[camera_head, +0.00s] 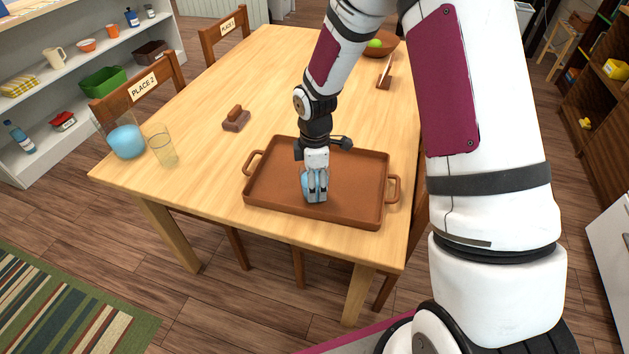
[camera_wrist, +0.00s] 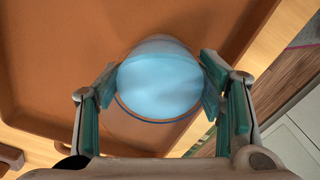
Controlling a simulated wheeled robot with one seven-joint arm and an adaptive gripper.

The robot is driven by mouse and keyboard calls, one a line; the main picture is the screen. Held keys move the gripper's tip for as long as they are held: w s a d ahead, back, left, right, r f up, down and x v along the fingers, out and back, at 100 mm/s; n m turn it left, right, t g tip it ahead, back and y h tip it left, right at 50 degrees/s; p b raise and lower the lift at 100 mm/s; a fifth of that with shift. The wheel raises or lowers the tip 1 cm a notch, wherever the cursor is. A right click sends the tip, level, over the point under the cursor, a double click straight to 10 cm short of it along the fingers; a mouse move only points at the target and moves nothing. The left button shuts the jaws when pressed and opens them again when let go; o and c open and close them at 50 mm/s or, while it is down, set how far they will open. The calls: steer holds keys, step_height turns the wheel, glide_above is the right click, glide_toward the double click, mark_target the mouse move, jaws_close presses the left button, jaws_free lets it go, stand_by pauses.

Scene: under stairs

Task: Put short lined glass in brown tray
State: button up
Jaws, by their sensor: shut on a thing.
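The brown tray (camera_head: 270,196) lies on the near right part of the wooden table, with a handle at each end. My gripper (camera_head: 315,188) points down over the tray's near middle. It is shut on a light blue rounded glass, which looks like the short lined glass; the glass shows between the fingers in the wrist view (camera_wrist: 160,85), with a darker blue line along its rim. In the head view the fingers hide most of the glass. It is inside the tray's outline, low over the floor; I cannot tell whether it touches.
A brown block-like object (camera_head: 236,119) sits behind the tray. A bowl with green fruit (camera_head: 386,44) is at the back. The rest of the tray looks empty.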

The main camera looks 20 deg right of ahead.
steer(key=shift+f, duration=0.15)
steer(key=o, duration=1.9)
